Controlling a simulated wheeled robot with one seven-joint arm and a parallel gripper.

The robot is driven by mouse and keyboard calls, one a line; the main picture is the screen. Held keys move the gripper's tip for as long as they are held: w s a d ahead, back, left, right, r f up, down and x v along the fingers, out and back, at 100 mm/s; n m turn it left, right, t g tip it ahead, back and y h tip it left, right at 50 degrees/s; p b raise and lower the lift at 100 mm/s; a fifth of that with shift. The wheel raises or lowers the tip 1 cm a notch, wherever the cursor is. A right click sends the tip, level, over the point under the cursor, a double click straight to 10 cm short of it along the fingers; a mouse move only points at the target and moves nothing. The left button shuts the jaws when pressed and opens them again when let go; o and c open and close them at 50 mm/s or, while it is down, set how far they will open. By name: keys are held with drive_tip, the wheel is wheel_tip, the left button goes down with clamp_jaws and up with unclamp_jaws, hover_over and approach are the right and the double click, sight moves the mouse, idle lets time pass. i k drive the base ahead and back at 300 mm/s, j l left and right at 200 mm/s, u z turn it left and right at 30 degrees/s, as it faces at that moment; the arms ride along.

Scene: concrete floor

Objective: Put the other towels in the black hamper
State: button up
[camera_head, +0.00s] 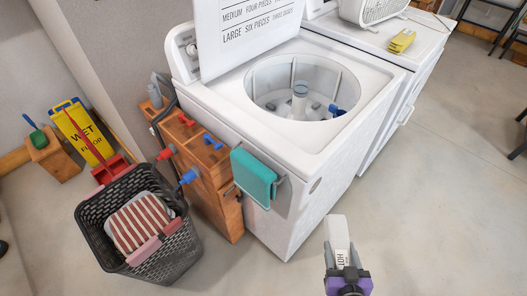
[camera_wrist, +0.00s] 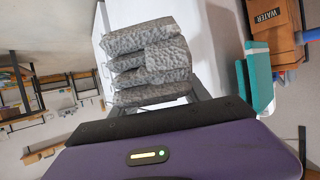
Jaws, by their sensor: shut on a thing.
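The black hamper (camera_head: 165,262) stands on the floor at the lower left in the head view. A red and white striped towel (camera_head: 145,222) and a pink cloth (camera_head: 145,250) lie in it. A teal towel (camera_head: 253,178) hangs on a bar at the washer's side; its edge also shows in the wrist view (camera_wrist: 258,82). In the wrist view, my gripper (camera_wrist: 155,100) is shut on a folded grey patterned towel (camera_wrist: 145,65), which shows several layers.
The white washer (camera_head: 335,170) stands open in the middle, beside a second white machine (camera_head: 400,60) with a yellow cloth (camera_head: 402,41) on top. A wooden box (camera_head: 205,165) with red and blue taps stands between washer and hamper. A yellow wet-floor sign (camera_head: 80,130) is behind the hamper.

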sight(124, 211)
drive_tip(key=j+u, duration=0.25)
drive_tip(key=j, duration=0.55)
drive_tip(key=i+j+u, duration=0.55)
drive_tip(key=i, duration=0.15)
drive_tip(key=i+u, duration=0.3)
drive_tip(key=i+j, duration=0.05)
drive_tip(key=i, duration=0.05)
